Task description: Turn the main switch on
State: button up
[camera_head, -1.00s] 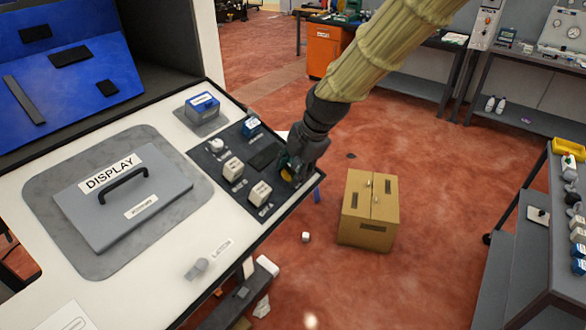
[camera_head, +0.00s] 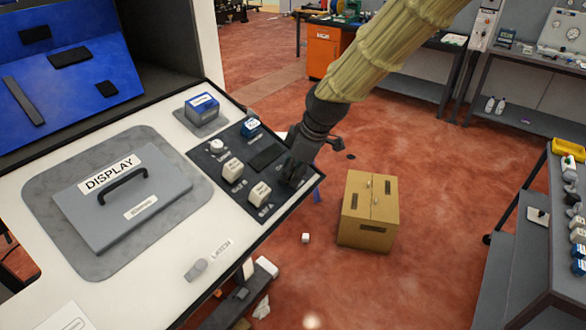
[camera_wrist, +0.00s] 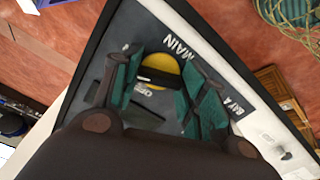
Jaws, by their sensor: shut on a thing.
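The main switch (camera_wrist: 160,77) shows in the wrist view as a yellow disc with a black bar handle. The label MAIN (camera_wrist: 177,47) is beside it, and a partly covered OFF label is on the other side. My gripper (camera_wrist: 158,80) has its teal fingers on either side of the switch, shut on it. The bar lies nearly level across that picture. In the head view my gripper (camera_head: 292,174) is at the right corner of the dark panel (camera_head: 232,192) and hides the switch.
Several blocks stand on the panel beside my gripper, such as a white one (camera_head: 232,169) and another (camera_head: 259,193). The grey DISPLAY plate (camera_head: 122,195) lies left on the white table. A cardboard box (camera_head: 368,211) stands on the floor to the right, beyond the table edge.

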jog(key=shift+w+r+m, duration=0.1)
jog(key=shift+r+m, duration=0.05)
jog(key=shift+m, duration=0.95)
jog(key=shift+w+r+m, duration=0.1)
jog(key=shift+m, duration=1)
jog(key=o, duration=0.8)
jog(key=shift+o, duration=1.1)
jog(key=shift+f, duration=0.1)
jog(key=shift+s, duration=0.1)
jog(key=v, duration=1.2)
jog(key=shift+a, duration=0.1)
